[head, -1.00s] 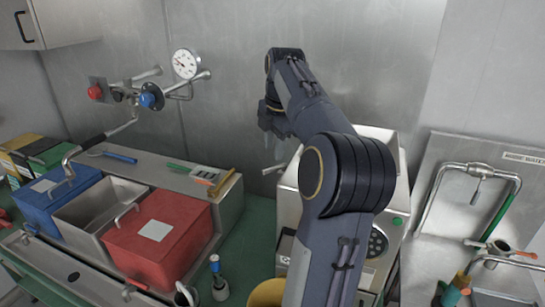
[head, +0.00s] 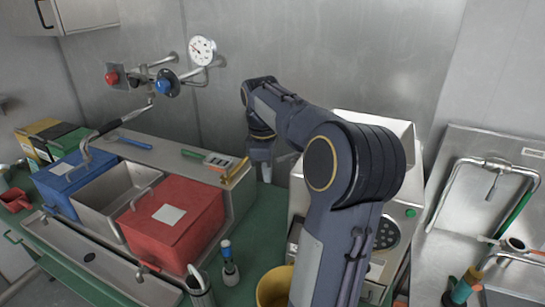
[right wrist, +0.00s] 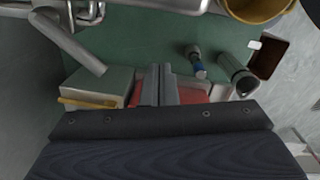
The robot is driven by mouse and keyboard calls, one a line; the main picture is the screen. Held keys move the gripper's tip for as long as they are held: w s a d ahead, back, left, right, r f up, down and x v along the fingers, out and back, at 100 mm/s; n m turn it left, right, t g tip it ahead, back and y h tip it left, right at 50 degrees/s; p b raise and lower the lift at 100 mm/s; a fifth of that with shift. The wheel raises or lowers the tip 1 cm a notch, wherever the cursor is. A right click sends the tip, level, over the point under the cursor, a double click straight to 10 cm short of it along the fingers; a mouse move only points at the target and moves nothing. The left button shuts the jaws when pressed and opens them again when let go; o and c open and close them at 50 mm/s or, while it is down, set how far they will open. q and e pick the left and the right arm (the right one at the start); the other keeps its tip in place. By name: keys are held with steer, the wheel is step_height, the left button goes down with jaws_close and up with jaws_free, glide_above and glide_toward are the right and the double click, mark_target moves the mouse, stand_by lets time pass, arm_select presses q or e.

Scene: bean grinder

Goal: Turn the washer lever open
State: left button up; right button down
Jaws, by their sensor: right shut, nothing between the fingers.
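My right gripper (head: 264,172) points down in front of the back wall, left of the pale boxy machine (head: 383,124). Its two fingers (right wrist: 160,75) are together and empty in the right wrist view. A pale grey bar (right wrist: 68,42), which looks like the washer lever, slants in from the upper left of the right wrist view, apart from the fingers. In the head view my right arm and gripper hide most of the machine's left side. I cannot tell there how the bar is turned. My left gripper is not in view.
A red-lidded basin (head: 170,225) and a blue one (head: 72,172) sit in the counter at left. A yellow bucket (head: 273,288) and a blue-tipped tool (head: 228,258) stand on the green worktop (head: 262,222).

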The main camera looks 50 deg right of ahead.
mark_target(286, 157)
step_height(286, 157, down, 9)
steer(key=w+m+g+h, duration=0.2)
steer(key=m+g+h, duration=0.2)
steer(key=m+g, duration=0.25)
steer(key=w+r+m+g+h+b, duration=0.1)
steer(key=w+r+m+g+h, duration=0.35)
steer(key=w+r+h, duration=0.4)
steer(key=s+d+h+p, duration=0.1)
steer(key=s+d+p, duration=0.3)
steer(key=s+d, duration=0.2)
steer(key=shift+s+d, duration=0.15)
steer(key=shift+s, duration=0.35)
steer(key=shift+f, duration=0.1)
